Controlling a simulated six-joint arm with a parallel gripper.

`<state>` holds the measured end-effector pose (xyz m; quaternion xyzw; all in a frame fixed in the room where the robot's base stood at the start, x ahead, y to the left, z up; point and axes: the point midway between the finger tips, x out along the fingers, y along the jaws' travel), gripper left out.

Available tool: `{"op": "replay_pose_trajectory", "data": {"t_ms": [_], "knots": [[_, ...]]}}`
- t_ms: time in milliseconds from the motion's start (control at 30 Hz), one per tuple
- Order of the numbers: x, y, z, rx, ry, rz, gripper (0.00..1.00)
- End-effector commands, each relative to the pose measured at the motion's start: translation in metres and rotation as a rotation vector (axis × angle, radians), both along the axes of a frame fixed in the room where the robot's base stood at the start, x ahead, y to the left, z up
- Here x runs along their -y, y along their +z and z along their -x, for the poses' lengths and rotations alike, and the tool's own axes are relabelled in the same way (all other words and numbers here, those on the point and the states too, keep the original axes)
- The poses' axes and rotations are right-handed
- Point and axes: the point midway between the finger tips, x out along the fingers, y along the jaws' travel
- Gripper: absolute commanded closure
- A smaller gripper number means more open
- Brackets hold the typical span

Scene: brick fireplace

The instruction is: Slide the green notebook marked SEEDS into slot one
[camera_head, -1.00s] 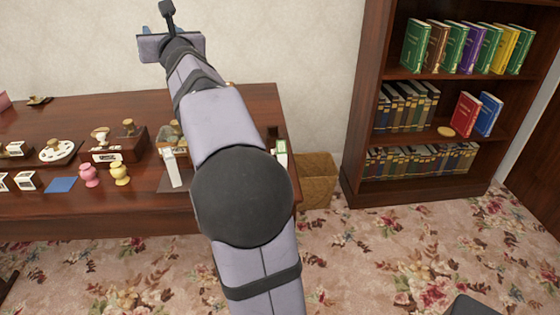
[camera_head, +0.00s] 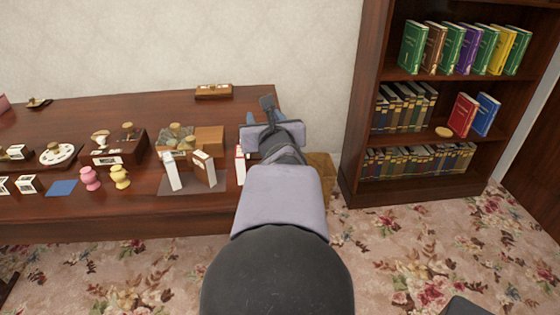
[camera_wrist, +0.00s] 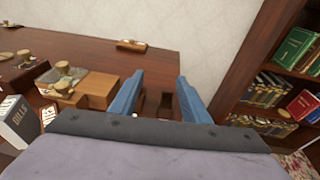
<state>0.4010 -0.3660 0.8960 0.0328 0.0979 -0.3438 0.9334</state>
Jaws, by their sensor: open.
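My gripper (camera_head: 265,117) is over the right end of the desk (camera_head: 120,215). In the wrist view its two blue fingers (camera_wrist: 160,98) stand wide apart with nothing held between them. A dark brown object (camera_wrist: 165,104) shows beyond and below the gap. I cannot make out a notebook marked SEEDS or a slot marked one. Upright white-edged notebooks (camera_head: 172,171) and (camera_head: 205,168) stand on the desk, and a red-and-white one (camera_head: 241,165) stands beside my arm. My arm hides part of the desk's right end.
A bookcase (camera_head: 355,110) stands right of the desk, with green books (camera_head: 413,47) among others on top; their titles are too small to read. A wicker basket (camera_head: 325,175) is partly hidden.

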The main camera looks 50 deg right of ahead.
Motion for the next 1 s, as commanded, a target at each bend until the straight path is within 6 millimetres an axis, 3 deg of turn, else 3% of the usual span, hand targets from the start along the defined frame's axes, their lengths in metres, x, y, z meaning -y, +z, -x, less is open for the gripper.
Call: {"op": "replay_pose_trajectory", "data": {"t_ms": [33, 100, 300, 400, 1000], "knots": [[-0.002, -0.014, 0.019, -0.006, -0.028, -0.023, 0.57], [-0.006, -0.03, 0.037, -0.014, -0.057, -0.048, 0.57], [-0.015, -0.057, 0.065, -0.022, -0.102, -0.09, 0.57], [-0.019, -0.069, 0.065, -0.057, -0.084, -0.073, 0.57], [-0.008, -0.079, 0.052, -0.064, -0.072, -0.069, 0.57]]}}
